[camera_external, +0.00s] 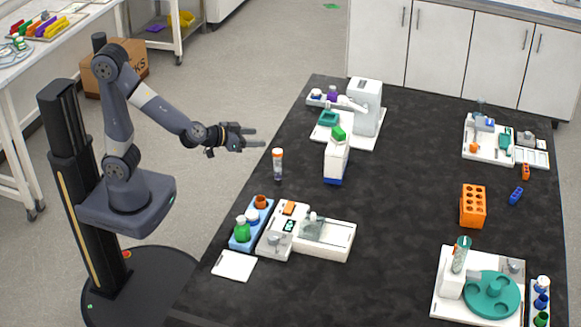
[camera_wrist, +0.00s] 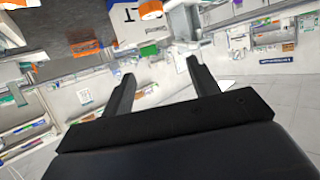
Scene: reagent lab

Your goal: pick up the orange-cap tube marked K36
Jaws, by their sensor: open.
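A tube with an orange cap (camera_external: 277,163) stands upright on the dark table near its left edge in the external view. Its marking is too small to read there. My gripper (camera_external: 258,137) is open and empty, above and to the left of the tube, with its fingers pointing right. In the wrist view my gripper (camera_wrist: 160,68) shows two spread fingers with nothing between them. A white item with dark lettering (camera_wrist: 126,22) shows at the top of the wrist view beside an orange part; I cannot tell whether it is the tube.
A white bottle with a green cap (camera_external: 337,160) stands right of the tube. A blue tray (camera_external: 243,233) and a white device (camera_external: 323,240) lie nearer the camera. An orange rack (camera_external: 473,206) stands at the right. The table middle is clear.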

